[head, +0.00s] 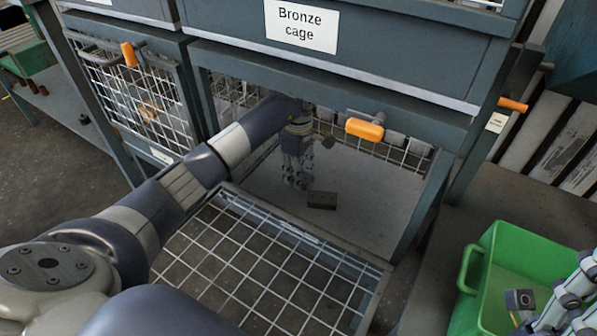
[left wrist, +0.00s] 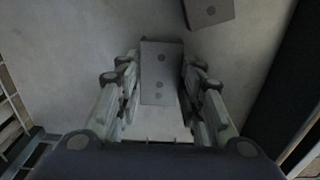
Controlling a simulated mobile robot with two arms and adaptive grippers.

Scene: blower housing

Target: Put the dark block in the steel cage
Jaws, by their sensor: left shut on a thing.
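My left arm reaches into an open lower cage compartment. In the head view its gripper (head: 298,182) is just above the compartment floor. In the left wrist view the gripper (left wrist: 163,90) is shut on a grey block with dark round holes (left wrist: 161,74), which sits between its fingers. A second, dark block (head: 321,200) lies on the floor to the right of the gripper; a similar block shows at the top of the left wrist view (left wrist: 208,10). My right gripper (head: 570,295) shows partly at the lower right, over a green crate.
A "Bronze cage" label (head: 301,26) is on the beam above the compartment. The mesh door (head: 265,262) hangs folded down in front, with the arm over it. A closed mesh cage (head: 140,95) is to the left. The green crate (head: 512,245) stands at the right. No label reading steel is legible.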

